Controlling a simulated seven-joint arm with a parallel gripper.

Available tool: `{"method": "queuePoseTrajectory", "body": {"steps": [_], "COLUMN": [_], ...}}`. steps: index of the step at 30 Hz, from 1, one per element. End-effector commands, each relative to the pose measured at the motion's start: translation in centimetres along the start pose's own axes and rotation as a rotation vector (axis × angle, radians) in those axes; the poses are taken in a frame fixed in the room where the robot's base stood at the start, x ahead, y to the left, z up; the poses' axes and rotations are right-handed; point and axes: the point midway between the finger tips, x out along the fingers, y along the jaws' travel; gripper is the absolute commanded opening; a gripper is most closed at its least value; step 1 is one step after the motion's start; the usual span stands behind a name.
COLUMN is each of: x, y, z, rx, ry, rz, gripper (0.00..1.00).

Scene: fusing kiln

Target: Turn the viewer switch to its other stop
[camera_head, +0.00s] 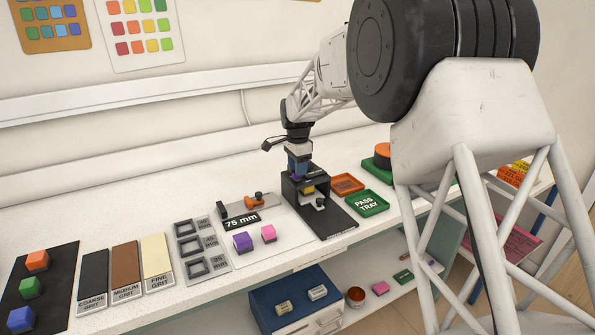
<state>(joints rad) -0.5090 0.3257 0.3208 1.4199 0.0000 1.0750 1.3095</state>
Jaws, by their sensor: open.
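The viewer (328,219) is a black open-fronted box on a black base plate, standing on the white bench. A small yellow piece (308,190) shows inside it. A small grey knob (320,203) at its front looks like the switch, but it is too small to tell which stop it is at. My gripper (297,177) points down at the viewer's upper left edge, with its blue-violet fingers open. The fingers overlap the box in this view, and I cannot tell whether they touch it.
A green pass tray (368,203) and an orange tray (347,184) lie right of the viewer. A white sheet with a purple block (243,242) and a pink block (268,233) lies to the left. A clamp-like gauge (248,203) stands behind them.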

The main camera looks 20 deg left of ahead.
Motion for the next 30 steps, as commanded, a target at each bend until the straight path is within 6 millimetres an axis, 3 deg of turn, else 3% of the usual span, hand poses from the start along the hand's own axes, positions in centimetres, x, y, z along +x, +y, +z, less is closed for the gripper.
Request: {"method": "queuePoseTrajectory", "body": {"steps": [13,30], "x": [-5.2,-6.0], "y": [0.0,0.2], "z": [0.0,-0.1], "rx": [0.0,-0.001], "ry": [0.0,0.0], "rz": [0.0,0.0], "gripper": [0.41,0.41]}}
